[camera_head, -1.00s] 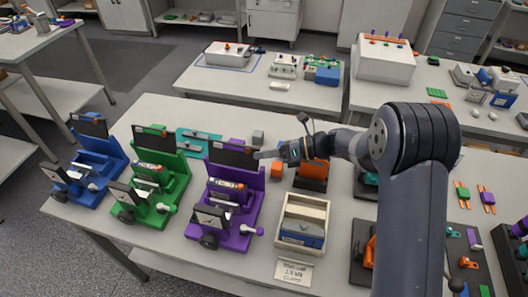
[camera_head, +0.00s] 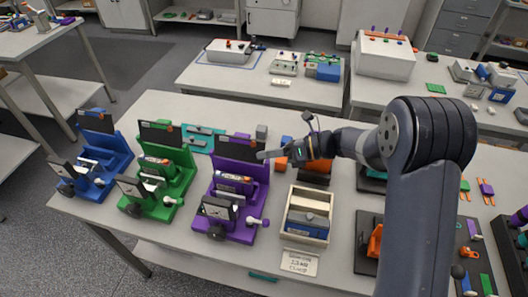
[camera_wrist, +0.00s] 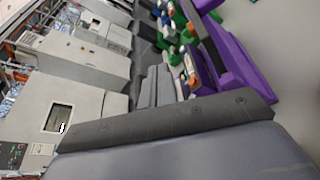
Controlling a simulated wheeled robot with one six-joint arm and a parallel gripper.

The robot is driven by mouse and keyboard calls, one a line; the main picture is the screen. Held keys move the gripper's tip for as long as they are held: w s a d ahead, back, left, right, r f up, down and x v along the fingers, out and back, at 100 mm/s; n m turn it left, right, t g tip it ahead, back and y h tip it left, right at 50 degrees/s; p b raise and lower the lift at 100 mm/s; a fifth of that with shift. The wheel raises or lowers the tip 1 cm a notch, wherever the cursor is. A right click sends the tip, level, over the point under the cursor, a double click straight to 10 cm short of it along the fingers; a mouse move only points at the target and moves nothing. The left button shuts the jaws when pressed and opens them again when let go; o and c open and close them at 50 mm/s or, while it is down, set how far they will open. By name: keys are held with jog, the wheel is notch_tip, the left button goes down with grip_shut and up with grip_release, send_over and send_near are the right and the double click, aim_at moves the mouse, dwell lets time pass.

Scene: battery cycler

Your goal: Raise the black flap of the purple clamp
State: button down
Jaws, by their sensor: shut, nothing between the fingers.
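The purple clamp (camera_head: 262,192) is the rightmost of three similar clamps in the head view. Its wide black flap (camera_head: 240,149) stands upright across the top of the back. In the wrist view, my grey fingers fill the bottom, and the purple frame (camera_wrist: 238,62) shows at upper right, sideways.
The green clamp (camera_head: 183,178) and the blue clamp (camera_head: 118,158) stand to the left. A wooden tray (camera_head: 303,240) with a blue-grey block is right of the purple clamp. A small grey block (camera_head: 262,132) and an orange block (camera_head: 281,163) are near my gripper.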

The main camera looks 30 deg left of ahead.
jog(key=w+d+f+b, duration=0.1)
jog(key=w+d+b, duration=0.1)
jog(key=w+d, duration=0.3)
jog(key=d, duration=0.3)
jog(key=shift+w+b, duration=0.15)
jog(key=shift+b, duration=0.15)
jog(key=shift+f, duration=0.1)
